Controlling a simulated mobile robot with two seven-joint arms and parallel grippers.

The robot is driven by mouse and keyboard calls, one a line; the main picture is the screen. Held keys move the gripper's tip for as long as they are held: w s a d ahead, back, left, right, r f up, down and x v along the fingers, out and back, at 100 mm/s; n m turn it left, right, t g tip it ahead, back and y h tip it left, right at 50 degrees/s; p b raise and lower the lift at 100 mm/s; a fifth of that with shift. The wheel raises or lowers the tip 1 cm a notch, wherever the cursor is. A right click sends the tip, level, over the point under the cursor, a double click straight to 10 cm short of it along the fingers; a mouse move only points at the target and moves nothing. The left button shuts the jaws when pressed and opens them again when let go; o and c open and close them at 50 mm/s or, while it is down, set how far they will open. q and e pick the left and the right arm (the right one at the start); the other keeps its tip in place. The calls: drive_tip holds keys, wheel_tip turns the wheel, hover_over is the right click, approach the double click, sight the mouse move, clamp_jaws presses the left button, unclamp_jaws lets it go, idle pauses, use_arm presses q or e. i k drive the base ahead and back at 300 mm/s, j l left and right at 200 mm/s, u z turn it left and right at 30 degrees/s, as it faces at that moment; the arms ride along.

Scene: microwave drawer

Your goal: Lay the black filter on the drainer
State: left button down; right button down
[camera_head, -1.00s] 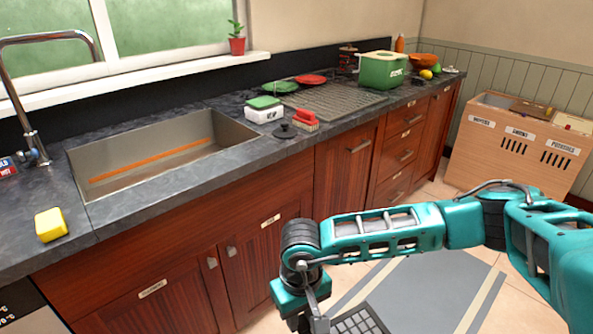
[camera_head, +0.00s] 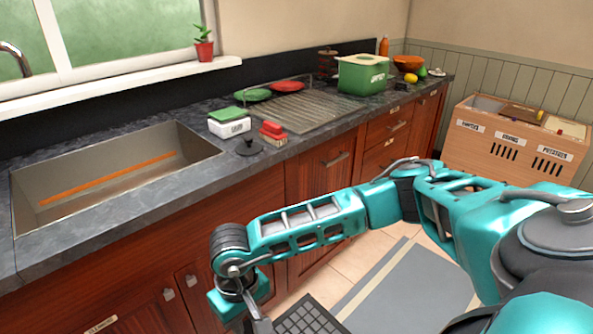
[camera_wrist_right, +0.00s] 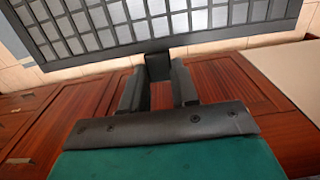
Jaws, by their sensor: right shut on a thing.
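The black filter (camera_head: 306,319) is a dark flat grid panel at the bottom edge of the head view, partly cut off. In the right wrist view the filter (camera_wrist_right: 170,22) spans the top of the picture. My right gripper (camera_wrist_right: 158,82) is shut on a tab at the filter's edge. In the head view the filter is low in front of the cabinets, below the counter top. The drainer (camera_head: 330,106) is the ribbed metal area on the counter right of the sink. My left gripper is not in view.
A green and a red plate (camera_head: 287,87) lie at the drainer's back left. A green bin (camera_head: 362,76) stands at its right end. A white box (camera_head: 229,124), black plug (camera_head: 249,148) and red brush (camera_head: 272,132) stand left of it. The drainer's middle is clear.

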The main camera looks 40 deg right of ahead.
sight(308, 106)
drive_tip(key=l+u, duration=0.4)
drive_tip(key=l, duration=2.35)
drive_tip(key=k+l+u, duration=0.1)
drive_tip(key=l, duration=1.1)
